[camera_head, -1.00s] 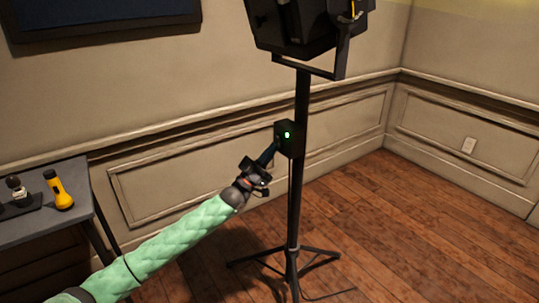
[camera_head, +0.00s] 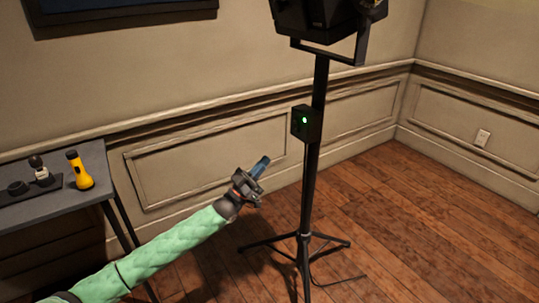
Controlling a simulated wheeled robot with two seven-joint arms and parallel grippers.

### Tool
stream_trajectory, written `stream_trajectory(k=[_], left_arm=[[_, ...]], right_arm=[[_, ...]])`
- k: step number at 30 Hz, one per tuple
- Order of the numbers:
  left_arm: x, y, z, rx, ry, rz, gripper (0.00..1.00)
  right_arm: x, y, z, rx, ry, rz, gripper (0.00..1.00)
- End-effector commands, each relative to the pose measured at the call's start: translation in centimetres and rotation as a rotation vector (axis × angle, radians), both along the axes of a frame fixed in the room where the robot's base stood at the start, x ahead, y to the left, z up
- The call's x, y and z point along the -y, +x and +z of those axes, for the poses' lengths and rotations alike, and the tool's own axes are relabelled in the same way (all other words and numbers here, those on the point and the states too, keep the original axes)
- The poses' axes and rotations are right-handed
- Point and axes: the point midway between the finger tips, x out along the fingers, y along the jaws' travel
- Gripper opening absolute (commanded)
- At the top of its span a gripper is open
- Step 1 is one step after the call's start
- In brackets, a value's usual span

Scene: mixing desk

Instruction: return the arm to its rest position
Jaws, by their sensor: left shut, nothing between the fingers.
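My left arm, in a green quilted sleeve (camera_head: 175,248), reaches in from the lower left. Its gripper (camera_head: 262,164) is shut and empty, with its bluish fingers pointing up and to the right. It is in open air, to the left of and below a small black box (camera_head: 307,123) with a lit green light, and apart from it in the picture. The box is fixed to the black pole of a light stand (camera_head: 314,175). My right gripper is not in view.
A black lamp head (camera_head: 315,20) tops the stand, whose tripod legs (camera_head: 303,240) spread on the wooden floor (camera_head: 430,230). A grey desk (camera_head: 60,208) at left holds a yellow flashlight (camera_head: 79,172) and small dark items. Floor to the right is clear.

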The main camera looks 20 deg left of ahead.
Motion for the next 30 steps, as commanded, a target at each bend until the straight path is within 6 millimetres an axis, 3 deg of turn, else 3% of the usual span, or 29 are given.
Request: stream_trajectory(k=[8,23,26,30], left_arm=[[-0.6,-0.7,-1.1,0.0,0.001,0.001,0.0],[-0.5,-0.6,-1.2,0.0,0.013,0.012,0.0],[-0.3,0.2,-2.1,-0.04,0.058,0.04,0.0],[0.3,1.8,-4.7,-0.144,0.202,0.106,0.0]], right_arm=[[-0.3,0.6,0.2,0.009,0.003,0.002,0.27],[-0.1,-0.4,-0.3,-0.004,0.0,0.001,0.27],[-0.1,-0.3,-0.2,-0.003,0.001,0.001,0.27],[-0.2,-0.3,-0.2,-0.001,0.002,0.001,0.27]])
